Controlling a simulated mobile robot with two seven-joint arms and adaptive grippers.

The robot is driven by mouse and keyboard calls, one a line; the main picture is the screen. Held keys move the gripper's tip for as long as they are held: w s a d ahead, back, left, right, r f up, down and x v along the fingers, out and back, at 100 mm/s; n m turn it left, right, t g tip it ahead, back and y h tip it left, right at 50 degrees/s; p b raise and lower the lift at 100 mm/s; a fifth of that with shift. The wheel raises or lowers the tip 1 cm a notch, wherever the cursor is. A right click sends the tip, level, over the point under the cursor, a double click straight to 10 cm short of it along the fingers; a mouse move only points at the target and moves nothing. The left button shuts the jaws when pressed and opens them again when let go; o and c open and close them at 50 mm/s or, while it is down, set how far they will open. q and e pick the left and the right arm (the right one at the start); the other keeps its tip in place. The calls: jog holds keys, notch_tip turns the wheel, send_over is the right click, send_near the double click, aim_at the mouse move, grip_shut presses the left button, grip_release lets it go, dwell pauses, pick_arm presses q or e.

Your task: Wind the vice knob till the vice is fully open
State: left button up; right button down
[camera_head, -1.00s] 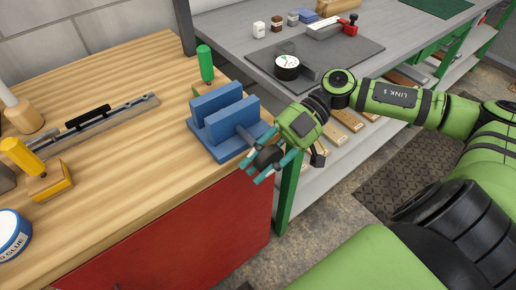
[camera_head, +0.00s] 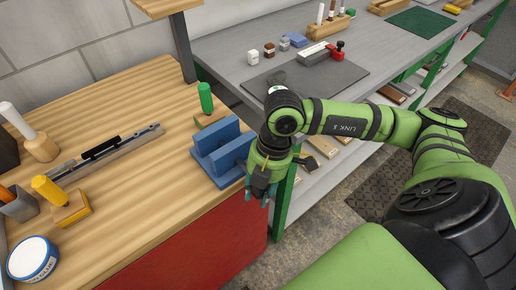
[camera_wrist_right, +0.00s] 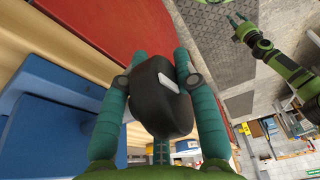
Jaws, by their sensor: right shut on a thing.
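The blue vice (camera_head: 222,150) sits at the front right corner of the wooden bench, with a gap between its two upright jaws. Its black knob (camera_wrist_right: 160,105) shows in the right wrist view, with a light mark on its face. My right gripper (camera_head: 260,193) is at the vice's front right end, and its teal fingers (camera_wrist_right: 161,62) are shut on the knob from both sides. In the head view the wrist hides most of the knob and the screw. A green arm with a small claw, likely my left gripper (camera_wrist_right: 240,25), shows far off in the wrist view, too small to judge.
A green-handled tool (camera_head: 205,98) stands behind the vice. A metal rail (camera_head: 105,155), a yellow-handled tool (camera_head: 62,200) and a glue tin (camera_head: 33,259) are on the left of the bench. A grey table (camera_head: 235,50) with a dark mat (camera_head: 330,85) stands behind my right arm.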

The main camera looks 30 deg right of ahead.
pick_arm(q)
jog(key=shift+r, duration=0.15)
pick_arm(e)
jog(key=shift+w+d+r+h, duration=0.1)
jog(key=shift+h, duration=0.5)
jog(key=shift+w+d+h, duration=0.1)
jog(key=shift+h, duration=0.5)
jog(key=c, duration=0.9)
grip_release()
pick_arm(q)
jog(key=shift+w+a, duration=0.1)
jog(key=shift+a, duration=0.05)
pick_arm(e)
jog(key=shift+o, duration=0.2)
notch_tip(320, 180, up, 12)
jog(key=shift+f, duration=0.1)
jog(key=shift+s, duration=0.1)
